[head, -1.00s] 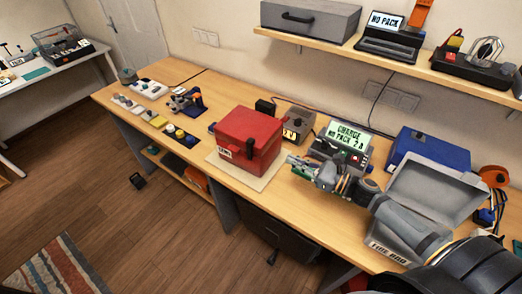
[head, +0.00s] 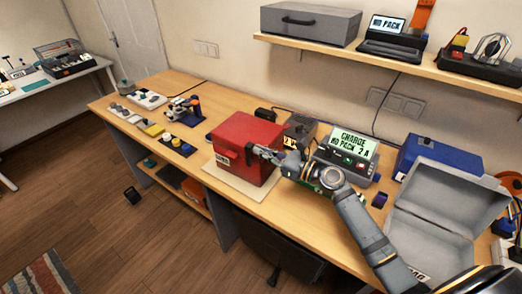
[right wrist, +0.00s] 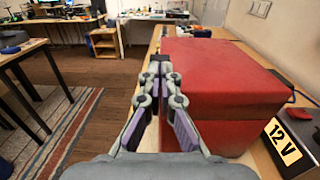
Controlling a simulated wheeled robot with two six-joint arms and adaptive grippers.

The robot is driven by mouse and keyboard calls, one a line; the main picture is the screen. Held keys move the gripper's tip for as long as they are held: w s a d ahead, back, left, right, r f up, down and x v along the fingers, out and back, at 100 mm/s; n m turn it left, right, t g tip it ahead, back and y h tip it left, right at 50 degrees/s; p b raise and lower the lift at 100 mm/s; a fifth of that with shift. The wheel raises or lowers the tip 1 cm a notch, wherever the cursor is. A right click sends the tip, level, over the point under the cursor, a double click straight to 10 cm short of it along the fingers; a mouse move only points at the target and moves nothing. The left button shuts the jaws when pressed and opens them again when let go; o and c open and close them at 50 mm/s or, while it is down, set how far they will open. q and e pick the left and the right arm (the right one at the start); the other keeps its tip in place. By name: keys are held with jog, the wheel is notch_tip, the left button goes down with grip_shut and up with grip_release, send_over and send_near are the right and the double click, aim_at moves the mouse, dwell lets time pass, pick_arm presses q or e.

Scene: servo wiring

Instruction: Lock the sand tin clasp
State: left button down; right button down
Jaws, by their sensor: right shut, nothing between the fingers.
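The sand tin appears to be the red box (head: 240,140), standing on a pale board (head: 222,178) with its lid down. A black clasp (head: 249,157) sits on its front side; whether it is locked cannot be told. My right gripper (head: 259,150) is shut and empty, its fingertips right at the clasp; touching or just apart cannot be told. In the right wrist view the shut fingers (right wrist: 160,67) lie along the side of the red box (right wrist: 215,85), with a dark piece at their tips. My left gripper is not in view.
A charger with a green screen (head: 350,148) and a box with a 12 V label (right wrist: 287,140) stand near the tin. An open grey case (head: 435,205) and a blue box (head: 437,155) are at right. Small parts lie on the bench (head: 190,88) at left.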

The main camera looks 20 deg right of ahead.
aim_at(252, 147)
jog(key=shift+w+a, duration=0.2)
jog(key=shift+p+x, duration=0.5)
jog(key=shift+x, duration=0.45)
jog(key=shift+w+a, duration=0.3)
jog(key=shift+w, duration=0.05)
jog(key=shift+s, duration=0.1)
